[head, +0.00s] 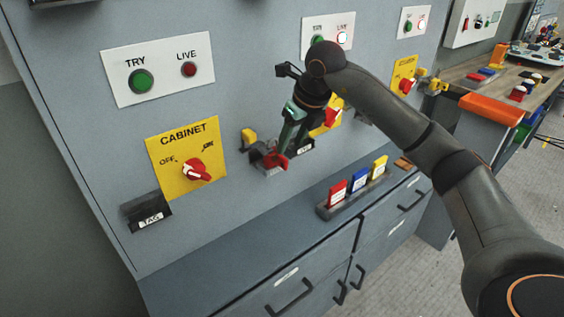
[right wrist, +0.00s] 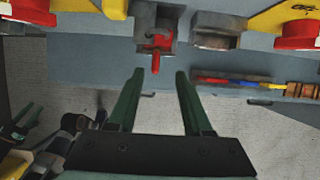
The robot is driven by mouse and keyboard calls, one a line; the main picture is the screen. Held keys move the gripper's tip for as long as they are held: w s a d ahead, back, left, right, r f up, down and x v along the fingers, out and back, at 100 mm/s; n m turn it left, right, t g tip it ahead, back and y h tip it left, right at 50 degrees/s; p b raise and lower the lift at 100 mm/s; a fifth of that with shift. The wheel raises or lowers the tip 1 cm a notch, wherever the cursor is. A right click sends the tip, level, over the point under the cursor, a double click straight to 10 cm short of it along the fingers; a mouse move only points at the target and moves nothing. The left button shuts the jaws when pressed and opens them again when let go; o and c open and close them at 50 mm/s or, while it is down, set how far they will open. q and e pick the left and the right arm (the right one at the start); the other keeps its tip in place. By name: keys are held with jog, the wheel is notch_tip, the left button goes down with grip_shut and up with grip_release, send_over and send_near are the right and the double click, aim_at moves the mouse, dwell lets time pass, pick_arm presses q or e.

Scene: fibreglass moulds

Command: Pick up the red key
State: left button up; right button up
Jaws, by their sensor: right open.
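The red key (head: 272,160) sits in a grey holder (head: 266,168) on the cabinet front, partly hidden by my right gripper in the head view. In the right wrist view the red key (right wrist: 156,52) sticks out of the grey holder (right wrist: 143,17). My right gripper (head: 287,147) is close to the key, with its green fingers pointing down toward it. In the right wrist view the right gripper (right wrist: 159,76) is open and empty, with the key just beyond its tips, in line with the gap. Green finger-like parts (right wrist: 25,118) at the lower left look like my left gripper; their opening is unclear.
A yellow CABINET switch plate (head: 187,155) and a black TAG holder (head: 148,211) are to the left. A tray (head: 324,210) with red, blue and yellow tags stands on the ledge to the right. A workbench (head: 470,77) with an orange edge is further right.

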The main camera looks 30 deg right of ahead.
aim_at(282, 157)
jog(key=x, duration=0.5)
jog(key=shift+a, duration=0.3)
jog(key=shift+c, duration=0.2)
grip_shut()
dwell(0.9)
